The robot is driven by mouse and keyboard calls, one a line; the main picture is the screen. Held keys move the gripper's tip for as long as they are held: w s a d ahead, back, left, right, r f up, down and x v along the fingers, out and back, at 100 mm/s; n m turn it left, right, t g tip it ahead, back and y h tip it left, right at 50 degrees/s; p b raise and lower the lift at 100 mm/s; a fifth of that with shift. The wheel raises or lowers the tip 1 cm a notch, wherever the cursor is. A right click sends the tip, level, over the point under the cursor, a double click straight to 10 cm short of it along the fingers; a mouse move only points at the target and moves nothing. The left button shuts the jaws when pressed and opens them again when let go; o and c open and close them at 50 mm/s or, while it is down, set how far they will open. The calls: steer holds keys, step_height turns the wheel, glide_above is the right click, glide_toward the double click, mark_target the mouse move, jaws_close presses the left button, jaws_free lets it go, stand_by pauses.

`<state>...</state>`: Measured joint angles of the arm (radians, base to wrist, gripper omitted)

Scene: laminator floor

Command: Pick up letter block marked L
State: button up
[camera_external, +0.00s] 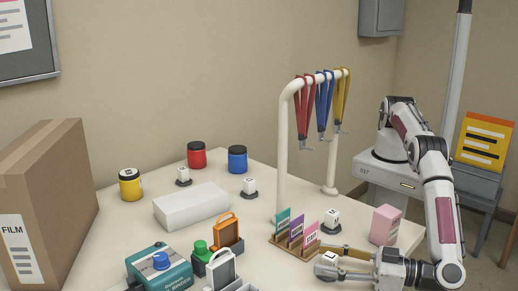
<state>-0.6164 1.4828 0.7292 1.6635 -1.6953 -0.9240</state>
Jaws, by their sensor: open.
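Several small white letter blocks stand on dark round bases, and their letters are too small to read, so I cannot tell which is marked L. One block (183,174) is at the back left and another (249,186) is near the blue jar. A third block (332,216) is just right of the card rack. One more block (327,259) is at the front, at my gripper's fingertips. My gripper (331,262) is low over the table, pointing left, with its fingers open on either side of that front block. I cannot tell whether they touch it.
The card rack (286,249) stands close behind and left of my gripper. A pink box (385,225) is to the right. A white lanyard stand (284,150) rises behind. A teal machine (160,272), orange holder (228,231) and white box (191,205) occupy the left.

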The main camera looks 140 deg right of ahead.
mark_target(330, 256)
stand_by(0.3)
jaws_close()
steer(key=shift+r, duration=0.25)
steer(key=shift+r, duration=4.8)
